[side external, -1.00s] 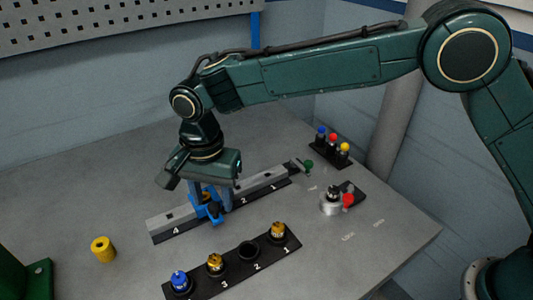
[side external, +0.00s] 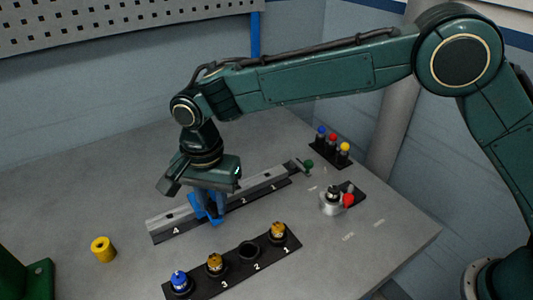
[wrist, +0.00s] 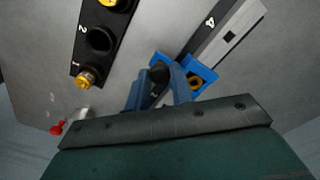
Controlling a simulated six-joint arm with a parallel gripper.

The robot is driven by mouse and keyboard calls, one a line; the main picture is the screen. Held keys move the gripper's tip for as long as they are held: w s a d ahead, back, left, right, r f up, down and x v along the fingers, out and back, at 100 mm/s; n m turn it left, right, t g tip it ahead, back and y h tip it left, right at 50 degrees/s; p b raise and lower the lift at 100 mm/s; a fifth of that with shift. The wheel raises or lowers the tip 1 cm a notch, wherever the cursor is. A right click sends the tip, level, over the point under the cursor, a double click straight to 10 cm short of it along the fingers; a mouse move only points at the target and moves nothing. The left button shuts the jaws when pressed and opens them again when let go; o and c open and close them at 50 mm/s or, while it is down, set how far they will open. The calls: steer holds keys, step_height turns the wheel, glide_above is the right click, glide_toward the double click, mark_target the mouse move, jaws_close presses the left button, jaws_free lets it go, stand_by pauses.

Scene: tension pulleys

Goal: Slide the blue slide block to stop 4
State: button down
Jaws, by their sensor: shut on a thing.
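The blue slide block (side external: 197,206) sits on the grey rail (side external: 160,224), close to the mark 3 and to the right of stop 4 (side external: 176,231). The block also shows in the wrist view (wrist: 205,72), with a gold-coloured ring on it. My gripper (side external: 211,214) points down at the block. In the wrist view its two blue fingers (wrist: 159,78) are shut on the block's dark knob. The fingers hide part of the block in the side view. The number 4 (wrist: 210,21) shows beside the rail in the wrist view.
A black holder (side external: 207,286) with numbered places stands in front of the rail, with gold and blue-topped pieces. A yellow cylinder (side external: 103,249) stands at the left. A silver fixture with a red knob (side external: 348,200) is at the right. The rail toward stop 4 looks clear.

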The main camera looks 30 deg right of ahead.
steer(key=shift+a+r, duration=0.1)
steer(key=shift+a, duration=4.05)
steer(key=shift+a, duration=0.1)
steer(key=c, duration=1.2)
jaws_free()
steer(key=shift+r, duration=0.35)
step_height(320, 180, up, 13)
steer(key=shift+d, duration=0.2)
